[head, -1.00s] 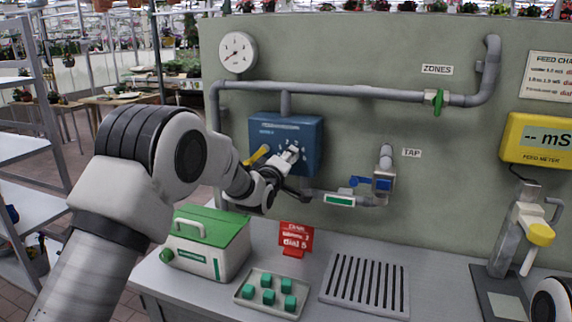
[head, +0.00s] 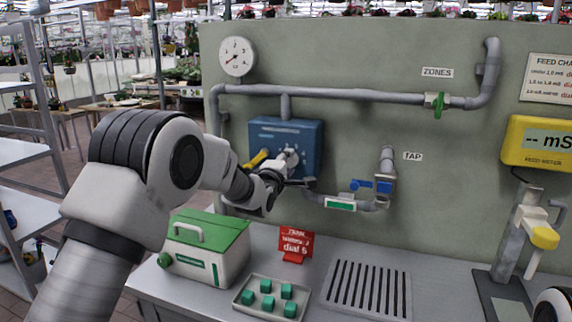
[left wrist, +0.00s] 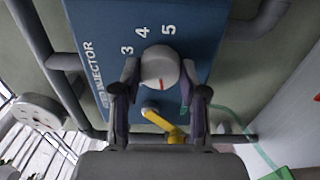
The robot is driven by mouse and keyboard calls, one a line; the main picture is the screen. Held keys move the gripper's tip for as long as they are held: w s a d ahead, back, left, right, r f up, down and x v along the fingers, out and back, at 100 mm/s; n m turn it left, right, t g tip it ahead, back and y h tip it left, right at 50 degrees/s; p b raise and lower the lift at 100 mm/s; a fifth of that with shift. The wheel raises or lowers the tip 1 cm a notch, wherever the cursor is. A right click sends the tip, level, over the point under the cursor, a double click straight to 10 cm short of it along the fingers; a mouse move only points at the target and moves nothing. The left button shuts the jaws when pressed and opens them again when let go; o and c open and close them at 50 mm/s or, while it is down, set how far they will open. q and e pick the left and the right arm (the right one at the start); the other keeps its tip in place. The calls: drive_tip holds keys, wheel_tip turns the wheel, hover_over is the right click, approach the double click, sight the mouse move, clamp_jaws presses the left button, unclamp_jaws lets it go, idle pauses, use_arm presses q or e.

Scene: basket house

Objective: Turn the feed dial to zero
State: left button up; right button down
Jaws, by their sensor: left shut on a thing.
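The feed dial (left wrist: 160,66) is a round pale knob on the blue injector box (head: 303,133). The numerals 3, 4 and 5 show around it in the left wrist view. A red mark on the knob lies on its side away from the 4 and 5, toward the yellow lever (left wrist: 160,123); the numeral there is hidden. My left gripper (left wrist: 163,82) has one finger on each side of the knob and is shut on it. In the head view the left gripper (head: 284,162) covers part of the box front. My right gripper is out of view.
A green-lidded case (head: 207,247), a red sign (head: 295,243) and a tray (head: 245,303) of green cubes stand on the bench below. A blue-handled tap (head: 372,186) is right of the box. Pipes (head: 340,93) run above. A drain grille (head: 367,287) lies front centre.

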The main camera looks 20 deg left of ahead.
use_arm(q)
drive_tip(key=shift+r, duration=0.35)
drive_tip(key=o, duration=1.2)
drive_tip(key=shift+w+d, duration=0.15)
drive_tip(key=shift+c, duration=0.2)
drive_tip(key=shift+w+d+f, duration=0.15)
drive_tip(key=shift+d+f, duration=0.05)
drive_tip(key=shift+f, duration=0.05)
drive_tip(key=shift+s+a, duration=0.15)
drive_tip(key=shift+s, duration=0.05)
drive_tip(key=s, duration=1.1)
drive_tip(key=shift+s, duration=0.3)
drive_tip(key=shift+a, duration=0.1)
